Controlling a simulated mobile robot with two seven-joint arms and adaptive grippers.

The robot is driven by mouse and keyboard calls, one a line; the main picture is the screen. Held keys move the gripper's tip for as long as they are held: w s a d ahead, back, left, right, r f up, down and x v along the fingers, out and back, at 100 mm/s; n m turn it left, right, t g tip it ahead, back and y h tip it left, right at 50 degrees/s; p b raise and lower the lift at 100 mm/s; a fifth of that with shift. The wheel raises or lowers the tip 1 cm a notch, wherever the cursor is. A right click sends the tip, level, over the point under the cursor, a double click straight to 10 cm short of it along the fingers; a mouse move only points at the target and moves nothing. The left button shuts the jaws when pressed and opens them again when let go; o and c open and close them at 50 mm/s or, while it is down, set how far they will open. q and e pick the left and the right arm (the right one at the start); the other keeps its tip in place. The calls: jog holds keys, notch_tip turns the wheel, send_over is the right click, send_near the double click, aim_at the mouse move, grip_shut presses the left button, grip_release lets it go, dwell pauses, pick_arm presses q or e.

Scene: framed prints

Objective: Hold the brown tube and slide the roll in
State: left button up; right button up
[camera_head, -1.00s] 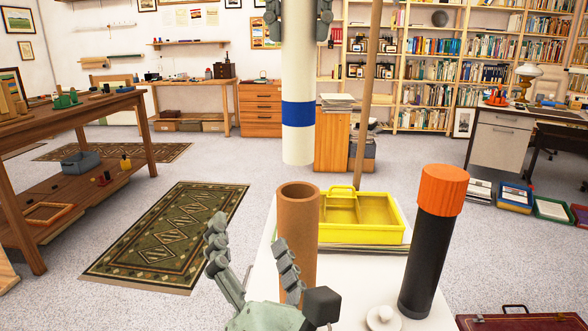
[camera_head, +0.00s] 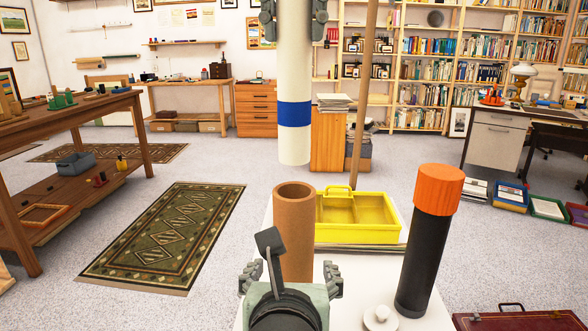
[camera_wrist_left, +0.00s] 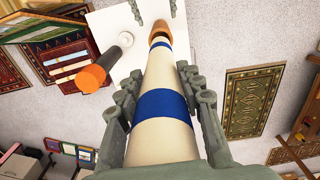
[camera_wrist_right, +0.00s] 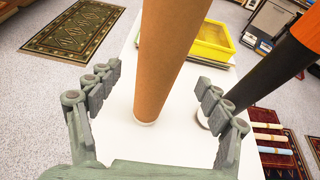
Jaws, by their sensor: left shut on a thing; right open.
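The brown tube (camera_head: 294,222) stands upright and open-topped on a white tabletop; it also shows in the right wrist view (camera_wrist_right: 170,50). My left gripper (camera_head: 294,18) is shut on the white roll (camera_head: 294,80), which has a blue band and hangs upright above the tube, with a gap between its lower end and the tube's rim. The left wrist view shows the roll (camera_wrist_left: 160,140) between the fingers and pointing towards the tube (camera_wrist_left: 160,32). My right gripper (camera_head: 291,272) is open, its fingers on either side of the tube; contact cannot be told.
A black tube with an orange cap (camera_head: 431,240) stands to the right, near a small white knobbed piece (camera_head: 378,318). A yellow tray (camera_head: 358,234) lies behind the tube. A thin wooden pole (camera_head: 364,90) rises beyond it. Open floor lies left.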

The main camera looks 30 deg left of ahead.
jog(key=x, duration=0.6)
jog(key=shift+w+a+f, duration=0.15)
jog(key=shift+w+a, duration=0.05)
jog(key=shift+w, duration=0.15)
jog(key=shift+c, duration=0.5)
jog(key=c, duration=1.4)
